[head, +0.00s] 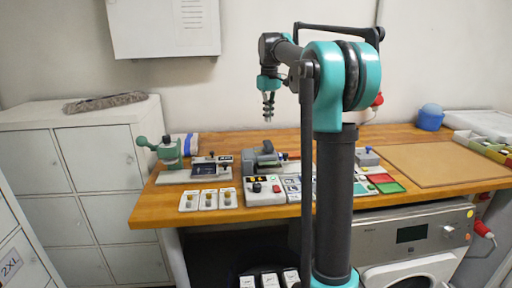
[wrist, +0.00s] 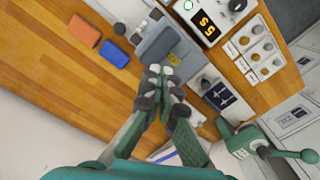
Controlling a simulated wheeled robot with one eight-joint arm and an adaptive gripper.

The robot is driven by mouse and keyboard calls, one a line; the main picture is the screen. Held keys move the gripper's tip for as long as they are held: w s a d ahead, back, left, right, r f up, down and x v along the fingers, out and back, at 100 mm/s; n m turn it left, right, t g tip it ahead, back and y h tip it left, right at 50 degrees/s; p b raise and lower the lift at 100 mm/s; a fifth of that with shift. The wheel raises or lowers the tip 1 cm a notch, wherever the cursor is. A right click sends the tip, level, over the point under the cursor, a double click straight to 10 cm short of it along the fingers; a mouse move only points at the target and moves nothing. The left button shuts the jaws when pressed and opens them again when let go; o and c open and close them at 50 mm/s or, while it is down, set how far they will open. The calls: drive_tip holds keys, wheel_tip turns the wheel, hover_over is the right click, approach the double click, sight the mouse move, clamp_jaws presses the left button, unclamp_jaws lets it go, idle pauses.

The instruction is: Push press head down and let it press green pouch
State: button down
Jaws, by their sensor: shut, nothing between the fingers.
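My gripper (head: 268,117) is shut and empty, pointing down above the workbench. In the wrist view its fingertips (wrist: 160,72) are together, over the near edge of a grey press (wrist: 160,44). The grey press (head: 262,158) stands near the middle of the bench in the head view, below and behind the fingers. I cannot tell whether the fingertips touch its head, or how far it is lowered. A small yellowish-brown patch shows on it. I cannot make out a green pouch; it may be hidden under the press.
A control box (head: 265,190) with display and buttons stands in front of the press. A green lever press (head: 168,152) is at the left. An orange block (wrist: 84,31) and a blue block (wrist: 114,53) lie beside the grey press. Bare wood shows at the wrist view's left.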

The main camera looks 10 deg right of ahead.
drive_tip(key=shift+r, duration=2.05)
